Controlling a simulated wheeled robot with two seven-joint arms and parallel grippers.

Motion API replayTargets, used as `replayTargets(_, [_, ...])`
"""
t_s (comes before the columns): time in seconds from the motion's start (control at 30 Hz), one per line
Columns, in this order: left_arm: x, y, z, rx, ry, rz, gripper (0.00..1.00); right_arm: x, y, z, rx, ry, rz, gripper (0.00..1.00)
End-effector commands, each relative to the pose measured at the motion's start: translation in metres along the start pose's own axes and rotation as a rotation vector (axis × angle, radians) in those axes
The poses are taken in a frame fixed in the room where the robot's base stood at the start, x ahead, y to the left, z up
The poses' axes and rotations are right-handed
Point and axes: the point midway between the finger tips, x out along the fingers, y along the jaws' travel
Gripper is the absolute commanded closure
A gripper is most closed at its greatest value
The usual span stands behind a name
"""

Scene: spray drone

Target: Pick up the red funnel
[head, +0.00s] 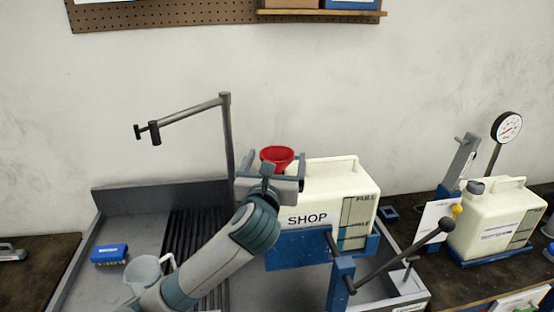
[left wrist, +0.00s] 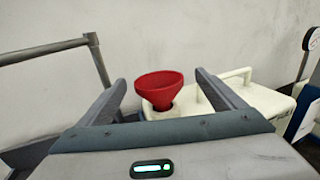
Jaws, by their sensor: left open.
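The red funnel (head: 277,156) sits upright in the top opening of a cream jug (head: 330,190) labelled SHOP. In the left wrist view the funnel (left wrist: 160,86) shows between and beyond my fingers, with its lower end at the opening of the cream jug (left wrist: 215,100). My left gripper (head: 270,168) is open and faces the funnel, in front of it in the head view. Whether a finger touches the funnel cannot be told. My right gripper is not in view.
The jug stands by a blue bracket (head: 300,247) with a dark lever (head: 410,252). A grey post with an arm (head: 226,130) rises left of the funnel. A measuring cup (head: 145,272) and blue brush (head: 109,254) lie left. A second jug (head: 492,222) and gauge (head: 507,127) stand right.

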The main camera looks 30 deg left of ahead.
Motion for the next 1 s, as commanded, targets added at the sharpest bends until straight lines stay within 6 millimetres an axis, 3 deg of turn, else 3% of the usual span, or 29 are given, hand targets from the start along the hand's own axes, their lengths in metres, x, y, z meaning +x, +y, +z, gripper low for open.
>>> replayTargets(0.47, [0.006, 0.001, -0.001, 0.000, 0.001, 0.001, 0.11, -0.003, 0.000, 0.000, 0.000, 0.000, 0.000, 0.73])
replayTargets(0.8, [0.045, 0.004, -0.006, -0.001, 0.001, 0.001, 0.11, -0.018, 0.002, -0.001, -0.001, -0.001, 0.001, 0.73])
replayTargets(1.0, [0.054, 0.004, -0.008, 0.000, 0.000, -0.001, 0.11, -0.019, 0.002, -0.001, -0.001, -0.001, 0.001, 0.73])
